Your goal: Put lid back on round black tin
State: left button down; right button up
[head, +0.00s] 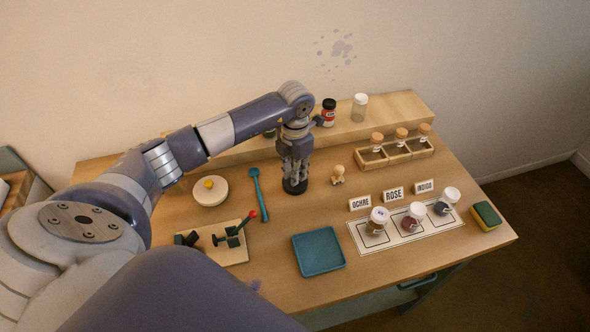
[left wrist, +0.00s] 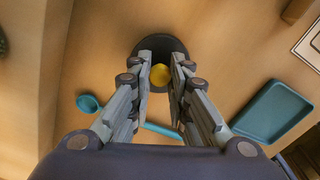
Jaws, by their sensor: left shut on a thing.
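The round black tin (head: 295,187) stands on the table, directly under my left gripper (head: 296,160). In the left wrist view the gripper (left wrist: 160,78) points down over a round black top (left wrist: 160,45). Its fingertips are shut on a small yellow knob at the middle of this black round, which looks like the lid's knob. The fingers hide part of the lid and tin, so I cannot tell whether the lid rests on the tin or is just above it. My right gripper is not in view.
A cream round dish (head: 211,196) with a yellow piece and a teal spoon (head: 259,192) lie left of the tin. A small wooden figure (head: 338,175) stands close on the right. A teal tray (head: 318,251) is in front. Jars stand on the raised shelf (head: 400,106) behind.

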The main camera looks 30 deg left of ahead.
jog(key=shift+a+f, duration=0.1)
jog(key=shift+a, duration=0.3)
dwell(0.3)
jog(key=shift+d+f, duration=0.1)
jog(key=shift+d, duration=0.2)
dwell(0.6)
pick_arm(q)
jog(key=shift+f+b, duration=0.15)
jog(key=shift+b, duration=0.3)
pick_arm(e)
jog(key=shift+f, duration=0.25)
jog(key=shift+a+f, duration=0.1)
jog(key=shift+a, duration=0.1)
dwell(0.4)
pick_arm(q)
jog(key=c, duration=1.4)
grip_release()
jog(key=shift+c, duration=0.2)
jog(key=shift+o, duration=0.6)
jog(key=o, duration=0.4)
jog(key=shift+c, duration=0.2)
